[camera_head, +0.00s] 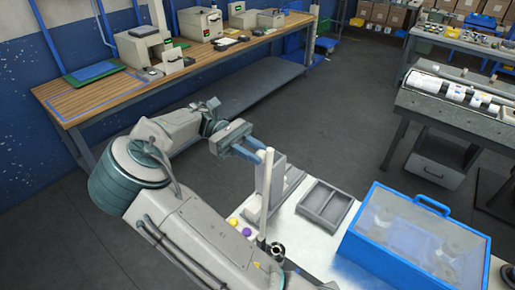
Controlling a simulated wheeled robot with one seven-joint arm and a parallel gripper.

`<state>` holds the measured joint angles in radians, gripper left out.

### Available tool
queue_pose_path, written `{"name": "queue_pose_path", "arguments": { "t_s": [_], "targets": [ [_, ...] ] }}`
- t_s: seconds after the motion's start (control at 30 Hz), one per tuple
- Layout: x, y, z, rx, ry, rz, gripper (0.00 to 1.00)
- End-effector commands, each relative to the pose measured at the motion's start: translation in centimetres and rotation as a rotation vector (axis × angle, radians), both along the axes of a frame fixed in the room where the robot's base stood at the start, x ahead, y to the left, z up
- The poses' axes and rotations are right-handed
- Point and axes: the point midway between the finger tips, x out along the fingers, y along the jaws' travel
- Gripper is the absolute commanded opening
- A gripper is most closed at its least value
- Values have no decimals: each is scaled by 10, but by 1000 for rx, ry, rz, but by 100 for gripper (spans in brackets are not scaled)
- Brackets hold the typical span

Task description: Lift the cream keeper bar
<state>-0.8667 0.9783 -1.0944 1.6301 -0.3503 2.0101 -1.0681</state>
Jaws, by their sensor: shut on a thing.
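A slim cream keeper bar (266,195) stands upright at the near left end of the pale bench. My gripper (260,155), with blue fingers, reaches in from the left and is shut on the bar near its top end. The fingers hide part of the bar there. The bar's lower end is close to the bench fittings; I cannot tell whether it touches anything.
A grey box (279,176) stands just behind the bar. A grey divided tray (324,206) and a blue-framed clear cover (416,234) are to the right. Yellow (233,222) and purple (247,232) knobs and a dark round fitting (278,250) are near the bar's foot.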

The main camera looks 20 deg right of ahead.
Motion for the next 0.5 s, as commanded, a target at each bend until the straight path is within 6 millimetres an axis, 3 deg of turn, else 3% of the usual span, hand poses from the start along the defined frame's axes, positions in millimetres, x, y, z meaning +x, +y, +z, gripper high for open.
{"name": "queue_pose_path", "arguments": {
  "t_s": [0.47, 0.5],
  "targets": [
    [-2, 2, -4, 2, 7, -1, 0],
    [-1, 2, -4, 2, 7, -1, 36]
  ]
}}
